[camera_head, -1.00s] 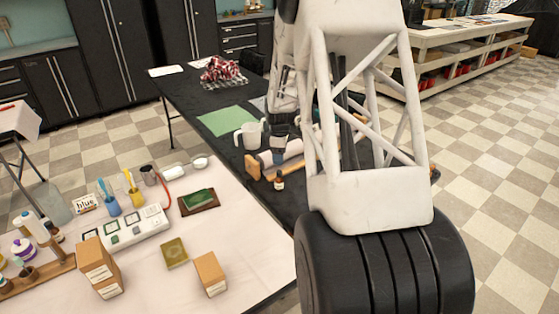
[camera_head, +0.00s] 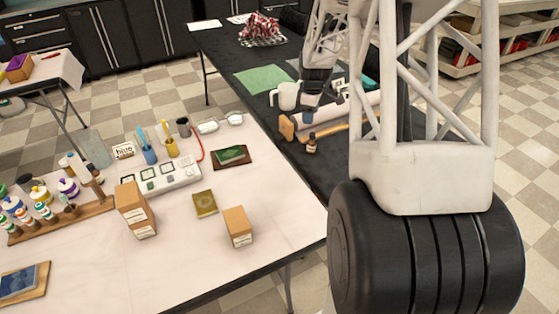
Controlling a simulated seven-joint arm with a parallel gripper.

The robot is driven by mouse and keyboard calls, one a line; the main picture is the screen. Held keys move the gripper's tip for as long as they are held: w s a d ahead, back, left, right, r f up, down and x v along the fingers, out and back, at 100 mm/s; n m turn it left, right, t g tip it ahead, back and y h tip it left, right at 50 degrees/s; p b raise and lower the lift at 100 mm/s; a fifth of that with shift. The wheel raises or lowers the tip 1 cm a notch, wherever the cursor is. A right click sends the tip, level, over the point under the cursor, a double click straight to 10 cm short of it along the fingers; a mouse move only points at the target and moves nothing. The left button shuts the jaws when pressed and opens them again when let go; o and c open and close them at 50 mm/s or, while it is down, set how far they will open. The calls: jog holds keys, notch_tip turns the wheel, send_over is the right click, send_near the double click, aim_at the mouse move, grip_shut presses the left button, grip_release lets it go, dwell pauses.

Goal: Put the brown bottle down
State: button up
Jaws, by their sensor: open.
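The small brown bottle (camera_head: 311,146) has a dark top and a pale label. It stands upright on the black table, near the edge beside the white table. My gripper (camera_head: 309,108) is at the end of my white arm, just behind and above the bottle in the picture. It is open and appears apart from the bottle. The fingertips are small and partly lost against the dark tabletop and the things around them.
A wooden mallet (camera_head: 287,127) lies just left of the bottle, and a pale roll (camera_head: 350,108) lies behind it. A white mug (camera_head: 286,95) and a green sheet (camera_head: 264,79) are farther back. The white table (camera_head: 270,220) holds boxes and soap. My arm hides the table's right part.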

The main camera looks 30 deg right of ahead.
jog(key=s+a+r+m+t, duration=0.1)
jog(key=s+a+r+m, duration=0.1)
jog(key=s+a+r, duration=0.7)
jog(key=s+a+r+m, duration=0.2)
jog(key=s+a+r, duration=0.45)
jog(key=a, duration=0.55)
jog(key=s+a+r+m, duration=0.1)
jog(key=s+a, duration=0.3)
jog(key=s, duration=0.3)
jog(key=s+a+r+m+t, duration=0.1)
jog(key=s+a+m, duration=0.1)
jog(key=s+a, duration=0.2)
jog(key=s+a+r+m, duration=0.1)
jog(key=s+a, duration=0.3)
jog(key=s, duration=0.6)
jog(key=shift+r+m, duration=0.3)
jog(key=shift+r, duration=0.05)
